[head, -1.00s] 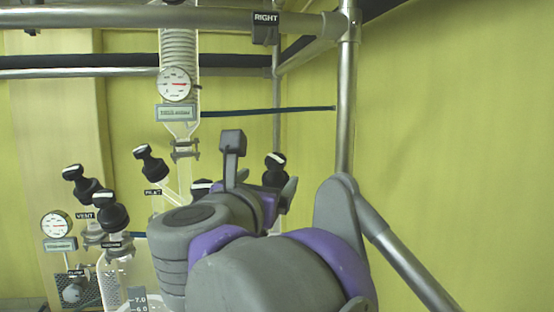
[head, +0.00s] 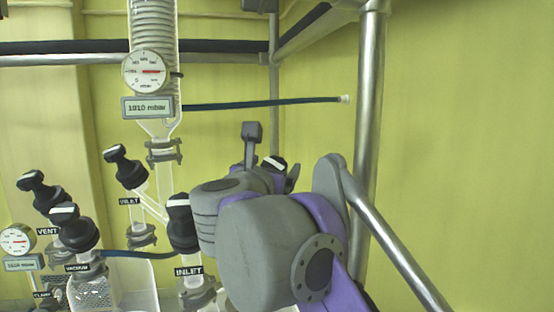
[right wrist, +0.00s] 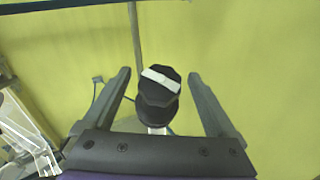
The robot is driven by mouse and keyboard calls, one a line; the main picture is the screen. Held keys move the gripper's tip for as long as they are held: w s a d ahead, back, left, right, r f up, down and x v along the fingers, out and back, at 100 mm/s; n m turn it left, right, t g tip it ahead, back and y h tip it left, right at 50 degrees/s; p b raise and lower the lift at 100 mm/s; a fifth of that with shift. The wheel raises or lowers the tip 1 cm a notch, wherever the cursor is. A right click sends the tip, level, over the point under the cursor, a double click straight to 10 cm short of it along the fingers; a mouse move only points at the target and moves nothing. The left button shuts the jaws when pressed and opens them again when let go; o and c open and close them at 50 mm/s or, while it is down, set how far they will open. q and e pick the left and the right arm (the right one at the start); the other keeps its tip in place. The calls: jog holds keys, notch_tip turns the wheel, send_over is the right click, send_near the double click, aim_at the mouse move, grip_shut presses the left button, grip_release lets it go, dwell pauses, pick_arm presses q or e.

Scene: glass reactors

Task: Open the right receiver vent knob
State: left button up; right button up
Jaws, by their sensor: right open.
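A black knob with a white stripe (head: 275,163) shows at the centre of the head view, just beyond my right gripper (head: 274,177), which hides its lower part. No label on this knob shows. In the right wrist view the same knob (right wrist: 159,87) stands between the two grey fingers of my right gripper (right wrist: 159,75). The fingers are spread, with a gap on each side of the knob; no contact shows. The white stripe runs nearly crosswise, slightly tilted. My left gripper is not in view.
Black knobs labelled VENT (head: 40,190), VACUUM (head: 72,228) and INLET (head: 182,222) stand on glassware at the left. A glass column (head: 152,30) with a gauge (head: 146,71) hangs above. A metal frame post (head: 368,110) and a sloping bar (head: 395,245) lie to the right.

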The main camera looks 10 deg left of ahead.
aim_at(277, 161)
jog(key=shift+w+d, duration=0.1)
jog(key=shift+w, duration=1.55)
jog(key=c, duration=1.4)
jog(key=shift+n+y+p, duration=0.3)
jog(key=shift+n+y, duration=0.2)
jog(key=shift+y, duration=0.2)
